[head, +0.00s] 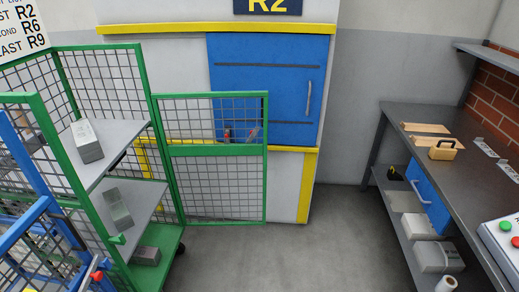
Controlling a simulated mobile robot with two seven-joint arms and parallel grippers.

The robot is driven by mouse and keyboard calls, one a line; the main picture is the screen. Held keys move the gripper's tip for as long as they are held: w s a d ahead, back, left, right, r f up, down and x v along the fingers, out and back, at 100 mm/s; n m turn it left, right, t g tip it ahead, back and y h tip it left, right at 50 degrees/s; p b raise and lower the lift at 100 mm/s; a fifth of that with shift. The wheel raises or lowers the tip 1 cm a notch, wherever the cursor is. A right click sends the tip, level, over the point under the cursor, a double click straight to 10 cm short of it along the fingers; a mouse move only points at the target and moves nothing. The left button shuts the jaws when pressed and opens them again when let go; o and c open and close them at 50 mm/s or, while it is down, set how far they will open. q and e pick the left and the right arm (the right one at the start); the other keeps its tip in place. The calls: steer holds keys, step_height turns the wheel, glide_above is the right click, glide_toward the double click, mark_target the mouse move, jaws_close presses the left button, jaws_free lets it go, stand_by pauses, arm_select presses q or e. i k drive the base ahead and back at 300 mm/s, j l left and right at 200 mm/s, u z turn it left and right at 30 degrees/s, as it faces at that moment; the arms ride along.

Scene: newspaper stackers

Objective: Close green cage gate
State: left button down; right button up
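The green cage (145,95) stands at the left, with mesh walls and grey shelves. Its green mesh gate (215,150) stands open, swung out to the right of the cage's far post, in front of the wall and blue door. The gate has a solid green rail across its middle. Small red items show near that rail; I cannot tell what they are or whether they belong to the gate. Neither of my grippers is in view.
Grey bundles (87,141) lie on the cage's shelves. A blue frame (35,175) stands at the near left. A blue door (268,80) is behind the gate. A dark workbench (405,122) runs along the right. The grey floor (300,255) between is clear.

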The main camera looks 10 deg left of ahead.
mark_target(235, 148)
steer(key=i+z, duration=0.1)
steer(key=i, duration=1.3)
steer(key=l, duration=0.1)
